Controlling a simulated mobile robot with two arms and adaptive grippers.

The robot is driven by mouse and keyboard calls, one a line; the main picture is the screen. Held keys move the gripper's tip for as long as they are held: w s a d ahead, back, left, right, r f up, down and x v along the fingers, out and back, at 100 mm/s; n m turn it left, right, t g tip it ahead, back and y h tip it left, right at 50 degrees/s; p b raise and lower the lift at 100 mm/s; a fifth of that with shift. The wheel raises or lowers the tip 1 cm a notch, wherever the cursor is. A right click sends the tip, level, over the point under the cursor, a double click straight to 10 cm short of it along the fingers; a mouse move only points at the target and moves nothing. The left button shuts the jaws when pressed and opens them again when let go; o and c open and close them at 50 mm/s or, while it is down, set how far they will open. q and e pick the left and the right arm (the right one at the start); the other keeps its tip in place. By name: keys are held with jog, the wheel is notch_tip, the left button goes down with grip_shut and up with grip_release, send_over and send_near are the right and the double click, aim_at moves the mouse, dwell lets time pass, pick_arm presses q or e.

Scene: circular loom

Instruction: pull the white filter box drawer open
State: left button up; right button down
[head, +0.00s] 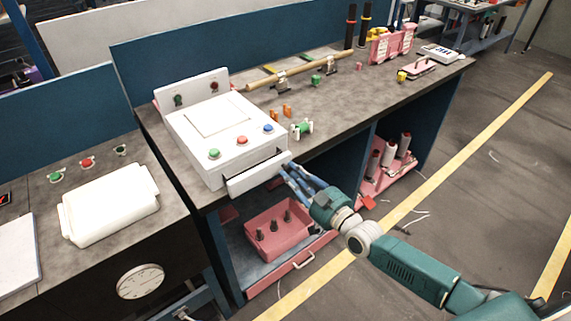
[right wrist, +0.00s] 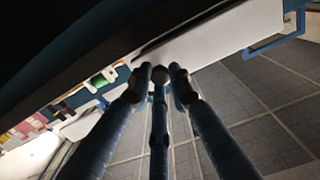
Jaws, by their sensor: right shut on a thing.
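The white filter box (head: 205,125) sits on the workbench, with red, green and blue buttons on its sloped top. Its drawer (head: 255,178) stands out a little from the front, with a dark gap along its upper edge. The drawer's white front also shows in the right wrist view (right wrist: 225,35). My right gripper (head: 286,170) is at the right end of the drawer front. Its blue fingers (right wrist: 161,74) are closed together on the drawer's edge; the exact contact is hard to see. My left gripper is in neither view.
A pink bin (head: 278,236) with dark pegs stands on the shelf below the drawer. A green spool (head: 302,129) lies beside the box on the bench. A white container (head: 110,203) is on the left bench. Floor in front of the bench is mostly clear.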

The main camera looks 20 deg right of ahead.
jog(key=p+v, duration=0.3)
jog(key=v, duration=0.8)
jog(key=shift+r, duration=0.4)
jog(key=shift+d, duration=0.1)
jog(key=c, duration=1.8)
grip_release()
jog(key=shift+o, duration=1.1)
jog(key=shift+s, duration=0.15)
jog(key=v, duration=1.2)
jog(key=shift+f, duration=0.15)
